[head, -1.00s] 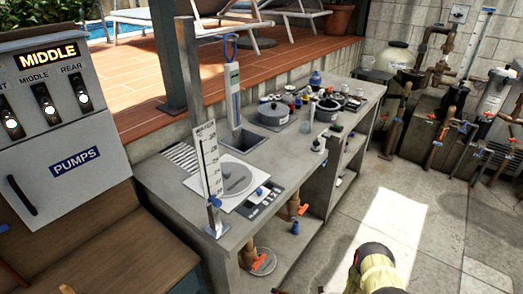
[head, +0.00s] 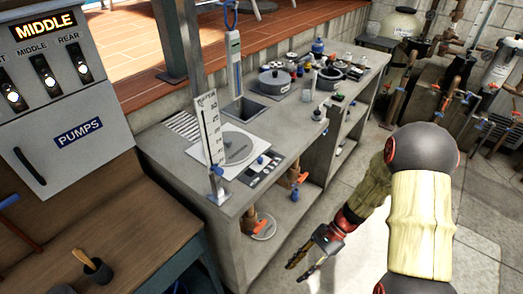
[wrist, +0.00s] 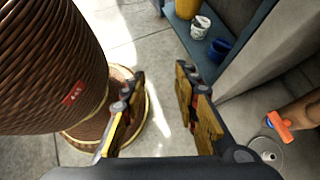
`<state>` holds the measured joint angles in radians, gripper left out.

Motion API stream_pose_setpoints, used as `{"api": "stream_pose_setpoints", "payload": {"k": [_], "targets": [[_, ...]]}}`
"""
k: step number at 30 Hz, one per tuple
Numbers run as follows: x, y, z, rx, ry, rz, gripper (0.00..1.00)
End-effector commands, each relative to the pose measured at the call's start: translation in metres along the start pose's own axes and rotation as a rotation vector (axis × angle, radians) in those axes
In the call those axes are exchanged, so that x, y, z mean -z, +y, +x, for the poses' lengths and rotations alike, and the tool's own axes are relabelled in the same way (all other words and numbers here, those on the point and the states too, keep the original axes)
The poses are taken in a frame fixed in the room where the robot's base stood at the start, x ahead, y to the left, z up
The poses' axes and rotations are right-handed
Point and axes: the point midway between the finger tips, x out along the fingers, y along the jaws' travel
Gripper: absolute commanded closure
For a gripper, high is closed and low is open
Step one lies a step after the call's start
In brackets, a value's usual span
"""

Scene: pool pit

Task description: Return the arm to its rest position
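My arm (head: 420,190) reaches in from the right of the head view and bends down toward the counter's front. My gripper (head: 308,262) hangs in the air beside the lower shelf of the concrete counter, pointing down and left. In the wrist view, its two fingers (wrist: 160,108) stand wide apart with floor visible between them. Nothing is held between them.
The concrete counter (head: 185,180) carries pots, bottles and a gauge board (head: 211,130). The pump panel (head: 60,90) stands at left above a wooden bench (head: 110,215). In the wrist view, a brown ribbed cylinder (wrist: 45,60) is close at left.

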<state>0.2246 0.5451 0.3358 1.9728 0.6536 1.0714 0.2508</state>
Motion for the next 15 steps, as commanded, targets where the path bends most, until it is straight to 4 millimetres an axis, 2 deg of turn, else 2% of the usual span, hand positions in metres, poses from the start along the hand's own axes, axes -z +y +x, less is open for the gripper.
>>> {"api": "stream_pose_setpoints", "payload": {"k": [1, 3, 15], "targets": [[-0.012, 0.005, -0.017, -0.019, 0.053, -0.073, 0.7], [-0.025, 0.015, -0.035, -0.053, 0.12, -0.171, 0.7], [-0.098, 0.061, -0.133, -0.227, 0.504, -0.637, 0.7]]}}
